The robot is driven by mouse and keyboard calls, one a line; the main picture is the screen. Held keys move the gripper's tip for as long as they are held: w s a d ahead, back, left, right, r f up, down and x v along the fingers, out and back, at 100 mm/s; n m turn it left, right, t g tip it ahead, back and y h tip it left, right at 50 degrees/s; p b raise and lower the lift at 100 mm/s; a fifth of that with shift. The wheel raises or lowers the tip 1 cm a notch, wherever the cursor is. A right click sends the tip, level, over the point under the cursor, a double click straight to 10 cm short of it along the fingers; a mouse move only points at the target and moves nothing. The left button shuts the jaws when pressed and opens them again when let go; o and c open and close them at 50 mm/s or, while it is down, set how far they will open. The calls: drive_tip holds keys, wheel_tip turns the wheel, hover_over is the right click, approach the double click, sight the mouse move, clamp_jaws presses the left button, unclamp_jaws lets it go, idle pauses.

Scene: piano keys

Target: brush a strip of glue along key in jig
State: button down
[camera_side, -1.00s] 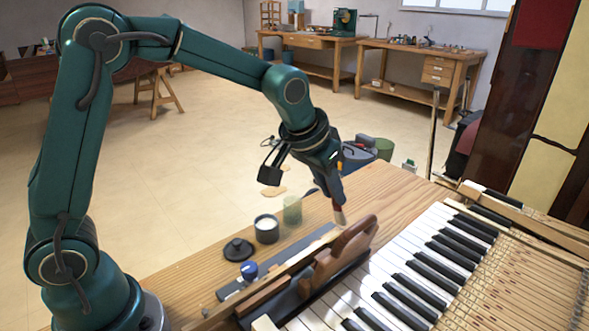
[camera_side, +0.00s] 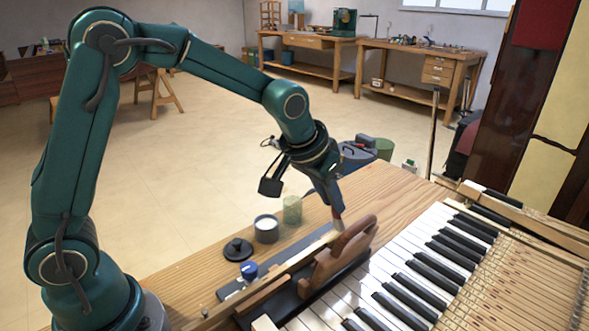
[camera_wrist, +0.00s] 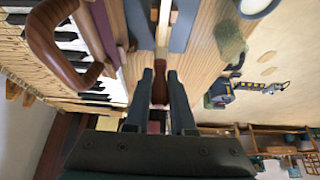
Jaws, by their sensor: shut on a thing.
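My gripper (camera_side: 329,194) is shut on a brush (camera_side: 337,217) with a reddish-brown handle and points it down. The handle also shows between the fingers in the wrist view (camera_wrist: 160,88). The key runs away from my fingers in the wrist view (camera_wrist: 164,22). An open dark glue pot (camera_side: 266,230) with white contents stands left of the key.
A curved wooden handle (camera_side: 338,257) rises close to the brush, between key and piano keys (camera_side: 402,262). A green translucent jar (camera_side: 292,209), a black lid (camera_side: 238,249) and a blue knob (camera_side: 249,269) are on the left. The bench's far end (camera_side: 385,183) is clear.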

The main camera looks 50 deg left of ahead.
drive_tip(key=shift+s+r, duration=0.15)
drive_tip(key=shift+s, duration=3.15)
drive_tip(key=shift+w, duration=0.1)
drive_tip(key=shift+w+f, duration=0.15)
drive_tip(key=shift+w, duration=0.65)
drive_tip(key=shift+w+f, duration=0.15)
drive_tip(key=shift+w, duration=0.65)
drive_tip(key=shift+w+r, duration=0.1)
drive_tip(key=shift+w, duration=1.45)
drive_tip(key=shift+r, duration=3.1)
